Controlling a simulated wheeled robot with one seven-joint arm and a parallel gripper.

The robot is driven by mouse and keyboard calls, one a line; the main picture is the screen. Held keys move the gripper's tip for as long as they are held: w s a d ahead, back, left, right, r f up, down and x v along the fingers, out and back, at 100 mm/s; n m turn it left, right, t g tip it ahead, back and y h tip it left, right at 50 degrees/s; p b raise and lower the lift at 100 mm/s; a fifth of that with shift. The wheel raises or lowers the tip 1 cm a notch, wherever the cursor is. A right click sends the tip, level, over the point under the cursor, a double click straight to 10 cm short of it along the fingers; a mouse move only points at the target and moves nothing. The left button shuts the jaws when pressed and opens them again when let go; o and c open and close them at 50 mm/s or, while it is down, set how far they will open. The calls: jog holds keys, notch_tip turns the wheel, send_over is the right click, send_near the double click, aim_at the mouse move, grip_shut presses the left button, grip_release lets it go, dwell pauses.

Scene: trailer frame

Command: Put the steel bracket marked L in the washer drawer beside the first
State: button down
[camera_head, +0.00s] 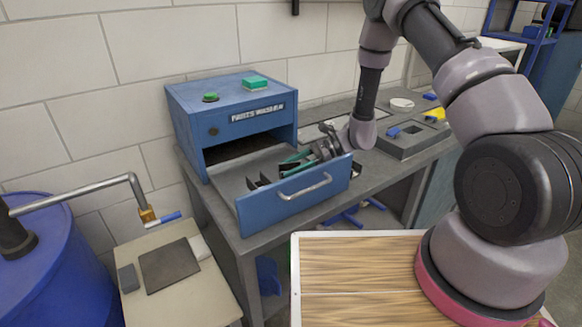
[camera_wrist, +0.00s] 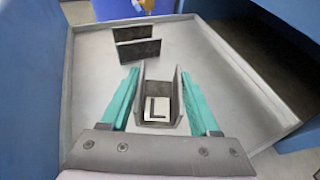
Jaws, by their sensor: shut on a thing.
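The blue parts washer (camera_head: 190,105) has its drawer (camera_head: 255,215) pulled out. In the wrist view the steel bracket marked L (camera_wrist: 160,116) is a U-shaped channel with a white L label inside. My gripper (camera_wrist: 159,75) has its teal fingers along the outer sides of this bracket, shut on it, inside the drawer. The first bracket (camera_wrist: 137,50), darker, stands on the drawer floor ahead and slightly left, apart from the held one. In the head view my gripper (camera_head: 293,163) is over the drawer and mostly hides the held bracket. I cannot tell whether the held bracket touches the floor.
The drawer front with its metal handle (camera_head: 304,187) and the side walls bound the space. Bare drawer floor lies around both brackets. A grey fixture block (camera_head: 405,145) stands on the bench at right. A side table (camera_head: 190,305) with a dark plate is at lower left.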

jog(key=shift+c, duration=0.6)
grip_release()
jog(key=shift+r, duration=0.15)
jog(key=v, duration=1.2)
notch_tip(320, 180, up, 11)
jog(key=s+d+n+h, duration=0.1)
jog(key=s+n+h, duration=0.1)
jog(key=n, duration=0.1)
jog(key=s+d+r+n+t+h, duration=0.4)
jog(key=s+r, duration=0.5)
jog(key=r, duration=0.3)
jog(key=s+d+r+n+t+h, duration=0.4)
jog(key=s+d+r, duration=0.4)
jog(key=s+r, duration=0.2)
notch_tip(320, 180, up, 3)
jog(key=shift+d+f+t+h, duration=0.1)
jog(key=shift+d+t+h, duration=0.3)
jog(key=shift+t+h, duration=0.45)
jog(key=shift+s, duration=0.1)
